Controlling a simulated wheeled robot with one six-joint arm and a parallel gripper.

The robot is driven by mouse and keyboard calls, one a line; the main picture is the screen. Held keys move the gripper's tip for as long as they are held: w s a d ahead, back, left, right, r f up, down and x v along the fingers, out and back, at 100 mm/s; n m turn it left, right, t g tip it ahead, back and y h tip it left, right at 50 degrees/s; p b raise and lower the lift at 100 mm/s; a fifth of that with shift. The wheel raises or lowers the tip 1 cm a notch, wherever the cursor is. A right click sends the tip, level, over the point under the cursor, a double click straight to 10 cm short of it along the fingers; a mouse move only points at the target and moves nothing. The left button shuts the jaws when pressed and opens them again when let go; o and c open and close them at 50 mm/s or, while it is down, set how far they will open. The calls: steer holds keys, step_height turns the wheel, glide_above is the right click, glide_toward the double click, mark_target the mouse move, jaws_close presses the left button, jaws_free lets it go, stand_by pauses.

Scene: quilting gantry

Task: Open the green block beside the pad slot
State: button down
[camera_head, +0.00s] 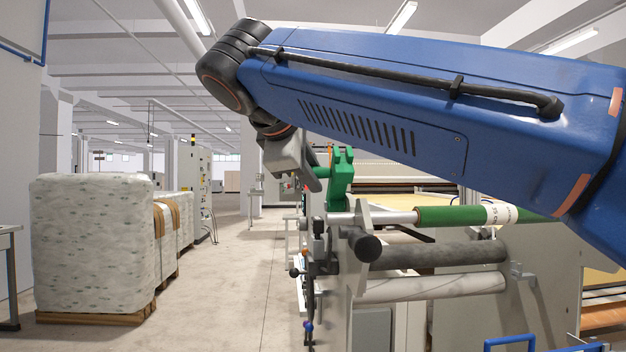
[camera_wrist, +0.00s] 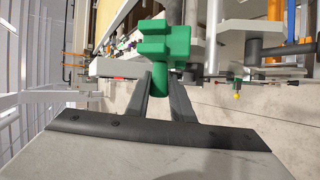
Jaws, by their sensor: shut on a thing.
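The green block (camera_head: 341,182) stands at the near left end of the machine, above the shaft of a long roller. In the wrist view the green block (camera_wrist: 165,42) fills the upper middle, with a short round green stem pointing toward me. My gripper (camera_wrist: 161,82) has one dark finger on each side of that stem and is shut on it. In the head view my gripper (camera_head: 318,173) comes in from the left of the block, and its fingertips are partly hidden. I cannot make out a pad slot, nor whether the block is open.
A green roller with a white label (camera_head: 500,213) runs right from the block. Grey rollers (camera_head: 440,254) lie below it. Wrapped pallets (camera_head: 92,240) stand at the left. The floor aisle (camera_head: 235,270) between them and the machine is clear.

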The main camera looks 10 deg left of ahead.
steer(key=w+a+r, duration=0.1)
steer(key=w, duration=0.4)
steer(key=shift+w+a, duration=0.3)
steer(key=shift+w, duration=0.1)
steer(key=shift+w+r, duration=0.1)
steer(key=shift+w, duration=0.05)
stand_by(0.5)
steer(key=c, duration=1.6)
jaws_free()
steer(key=shift+v, duration=8.75)
